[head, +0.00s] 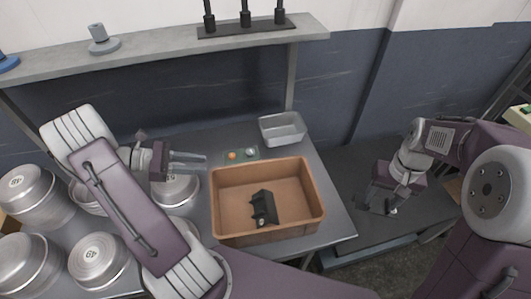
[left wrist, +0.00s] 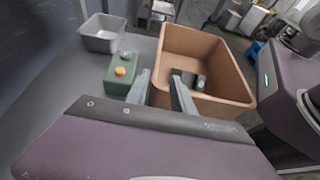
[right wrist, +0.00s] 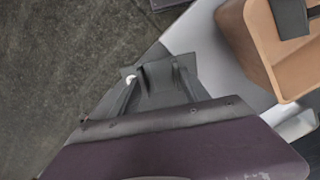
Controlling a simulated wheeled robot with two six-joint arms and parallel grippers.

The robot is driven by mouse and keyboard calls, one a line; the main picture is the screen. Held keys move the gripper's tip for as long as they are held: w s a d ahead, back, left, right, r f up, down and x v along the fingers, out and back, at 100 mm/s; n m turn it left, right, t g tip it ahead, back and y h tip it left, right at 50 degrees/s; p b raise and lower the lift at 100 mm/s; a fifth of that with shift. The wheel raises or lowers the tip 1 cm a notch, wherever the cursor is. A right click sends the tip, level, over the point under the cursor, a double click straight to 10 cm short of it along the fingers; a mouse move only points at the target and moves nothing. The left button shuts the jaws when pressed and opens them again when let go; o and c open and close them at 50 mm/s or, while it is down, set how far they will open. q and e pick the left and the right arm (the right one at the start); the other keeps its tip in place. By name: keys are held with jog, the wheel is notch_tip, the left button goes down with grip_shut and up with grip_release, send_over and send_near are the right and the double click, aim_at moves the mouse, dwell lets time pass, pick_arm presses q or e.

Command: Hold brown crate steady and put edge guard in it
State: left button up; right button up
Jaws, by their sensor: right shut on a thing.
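The brown crate (head: 318,212) stands on the grey table, and it also shows in the left wrist view (left wrist: 222,96). A dark edge guard (head: 263,203) with a small pale knob lies inside it. My left gripper (head: 204,162) is open and empty by the crate's left side; in the left wrist view its fingertips (left wrist: 160,74) are apart near the crate wall. Whether they touch the wall I cannot tell. My right gripper (head: 379,204) is shut on another dark edge guard (right wrist: 155,82), held right of the crate, beyond the table edge.
A small grey tray (head: 283,130) and a green box with an orange button (head: 233,156) sit behind the crate. Several metal pots (head: 84,262) crowd the table's left. A shelf (head: 160,52) runs above. Grey floor (right wrist: 60,60) lies below my right gripper.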

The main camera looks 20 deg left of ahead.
aim_at(234, 167)
pick_arm(q)
jog(key=x, duration=1.2)
jog(key=shift+w+a+f, duration=0.15)
jog(key=shift+c, duration=0.3)
grip_shut()
dwell(0.6)
